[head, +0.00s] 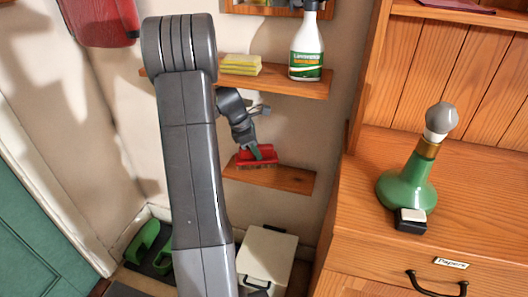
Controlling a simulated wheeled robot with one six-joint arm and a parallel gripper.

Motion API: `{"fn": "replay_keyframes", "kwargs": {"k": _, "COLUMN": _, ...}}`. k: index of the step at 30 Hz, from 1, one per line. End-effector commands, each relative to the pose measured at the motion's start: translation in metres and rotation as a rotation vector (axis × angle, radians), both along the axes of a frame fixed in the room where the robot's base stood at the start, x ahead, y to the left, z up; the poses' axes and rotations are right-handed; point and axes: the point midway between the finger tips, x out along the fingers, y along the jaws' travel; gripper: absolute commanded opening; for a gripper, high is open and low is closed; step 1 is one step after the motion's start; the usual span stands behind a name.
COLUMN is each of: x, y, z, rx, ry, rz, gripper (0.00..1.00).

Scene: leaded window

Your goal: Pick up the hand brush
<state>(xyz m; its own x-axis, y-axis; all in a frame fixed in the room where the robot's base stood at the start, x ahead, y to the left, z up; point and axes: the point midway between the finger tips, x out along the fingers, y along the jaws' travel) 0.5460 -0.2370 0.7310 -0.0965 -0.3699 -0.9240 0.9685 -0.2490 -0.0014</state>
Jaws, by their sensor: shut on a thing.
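The hand brush (268,155) is red with dark bristles under it. It is in the middle of the head view, at the lower small wooden shelf (290,179). My gripper (256,150) is shut on the brush from above, on what looks like a dark green part of it. The bristles are at or just above the shelf's back left part; I cannot tell whether they touch it.
The shelf above holds a yellow sponge (241,65) and a white spray bottle (307,50). A wooden dresser (480,190) at right bears a green lamp base (408,185) and a small black box (411,220). A white box (267,258) stands below.

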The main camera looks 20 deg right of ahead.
Motion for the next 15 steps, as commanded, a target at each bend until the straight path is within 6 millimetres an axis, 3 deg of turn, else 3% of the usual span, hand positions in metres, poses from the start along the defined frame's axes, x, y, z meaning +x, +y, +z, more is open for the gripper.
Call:
{"fn": "replay_keyframes", "kwargs": {"k": 9, "x": 0.021, "y": 0.077, "z": 0.001, "rx": 0.0, "ry": -0.001, "rz": 0.006, "gripper": 0.0}}
{"fn": "replay_keyframes", "kwargs": {"k": 15, "x": 0.031, "y": 0.116, "z": 0.001, "rx": 0.0, "ry": -0.001, "rz": 0.003, "gripper": 0.0}}
